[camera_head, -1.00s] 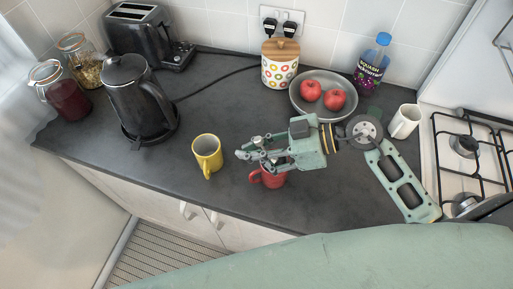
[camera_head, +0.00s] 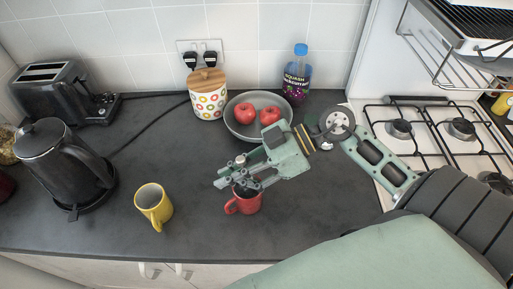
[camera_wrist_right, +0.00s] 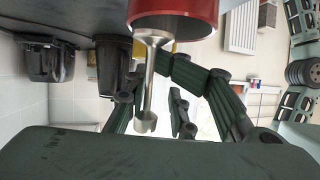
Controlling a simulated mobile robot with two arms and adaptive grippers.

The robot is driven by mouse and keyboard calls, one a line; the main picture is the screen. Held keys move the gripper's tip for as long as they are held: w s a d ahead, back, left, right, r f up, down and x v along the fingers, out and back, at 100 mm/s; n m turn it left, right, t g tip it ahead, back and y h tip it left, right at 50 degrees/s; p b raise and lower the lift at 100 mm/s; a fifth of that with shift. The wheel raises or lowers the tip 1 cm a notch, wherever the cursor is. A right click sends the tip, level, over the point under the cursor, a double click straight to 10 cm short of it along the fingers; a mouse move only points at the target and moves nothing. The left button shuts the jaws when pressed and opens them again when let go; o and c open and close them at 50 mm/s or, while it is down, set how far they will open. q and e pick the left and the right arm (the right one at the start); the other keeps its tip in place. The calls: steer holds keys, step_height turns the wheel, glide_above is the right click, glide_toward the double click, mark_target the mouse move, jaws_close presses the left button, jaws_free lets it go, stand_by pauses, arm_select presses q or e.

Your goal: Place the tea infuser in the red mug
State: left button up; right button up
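The red mug (camera_head: 246,203) stands on the counter under my right gripper (camera_head: 233,184). The gripper hides part of its rim. In the right wrist view the red mug (camera_wrist_right: 175,8) fills the top edge, with its rim facing the gripper. The silver tea infuser (camera_wrist_right: 148,85) runs from the mug's rim back between the dark fingers. Its wider end is at the mug's opening; how deep it sits is hidden. A small silver part of the infuser (camera_head: 240,160) shows above the fingers in the head view. The right fingers look spread, with gaps beside the infuser. My left gripper is out of view.
A yellow mug (camera_head: 153,207) stands left of the red mug. Behind are a bowl (camera_head: 238,128) with red apples, a dotted canister (camera_head: 208,101) and a squash bottle (camera_head: 297,80). A black kettle (camera_head: 62,165) stands left, a hob (camera_head: 430,125) right. The front counter is clear.

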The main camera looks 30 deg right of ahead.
steer(key=shift+r+v, duration=0.15)
steer(key=shift+v, duration=1.1)
steer(key=shift+r+v, duration=0.15)
steer(key=shift+v, duration=1.05)
steer(key=shift+a, duration=0.15)
steer(key=o, duration=2)
steer(key=v, duration=1.2)
jaws_close()
